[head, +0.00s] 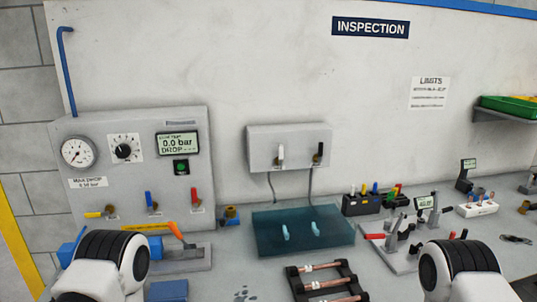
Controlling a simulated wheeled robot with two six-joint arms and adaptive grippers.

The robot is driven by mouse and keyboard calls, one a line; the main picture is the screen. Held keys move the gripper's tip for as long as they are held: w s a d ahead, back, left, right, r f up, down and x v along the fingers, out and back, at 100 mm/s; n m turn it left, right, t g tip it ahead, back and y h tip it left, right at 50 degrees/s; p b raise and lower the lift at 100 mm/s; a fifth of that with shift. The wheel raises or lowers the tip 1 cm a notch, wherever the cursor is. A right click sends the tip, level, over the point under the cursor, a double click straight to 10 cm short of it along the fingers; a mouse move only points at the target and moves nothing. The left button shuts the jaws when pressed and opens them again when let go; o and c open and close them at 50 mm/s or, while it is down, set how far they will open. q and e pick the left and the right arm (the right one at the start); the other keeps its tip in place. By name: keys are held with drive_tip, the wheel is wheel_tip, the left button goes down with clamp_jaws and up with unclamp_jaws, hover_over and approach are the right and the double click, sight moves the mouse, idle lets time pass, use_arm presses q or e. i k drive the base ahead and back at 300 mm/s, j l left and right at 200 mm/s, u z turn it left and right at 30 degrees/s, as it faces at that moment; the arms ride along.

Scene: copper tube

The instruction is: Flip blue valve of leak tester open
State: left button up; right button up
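The leak tester (130,150) is a grey panel at the left, with a round gauge, a knob and a display reading 0.0 bar. Its blue valve (149,199) is low in the middle of the panel, with the blue lever pointing up. The yellow valve (95,214) to its left has its lever lying sideways. The red valve (194,195) to its right has its lever pointing up. White and black links of my arms show at the bottom left and bottom right. Neither gripper can be seen.
An orange-handled clamp (177,232) stands in front of the tester, below the valves. A teal see-through tank (262,235) is right of it. A black rack (300,284) with copper tubes lies at the front. Several small tools and fixtures crowd the right side.

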sight(148, 196)
drive_tip(key=i+j+u, duration=0.15)
drive_tip(key=j, duration=0.25)
drive_tip(key=i+j+u, duration=0.15)
drive_tip(key=j, duration=0.25)
drive_tip(key=i+j+u, duration=0.15)
drive_tip(key=j, duration=0.25)
drive_tip(key=k+j+u, duration=0.1)
drive_tip(key=j, duration=0.15)
drive_tip(key=k+j+u, duration=0.1)
drive_tip(key=j, duration=0.15)
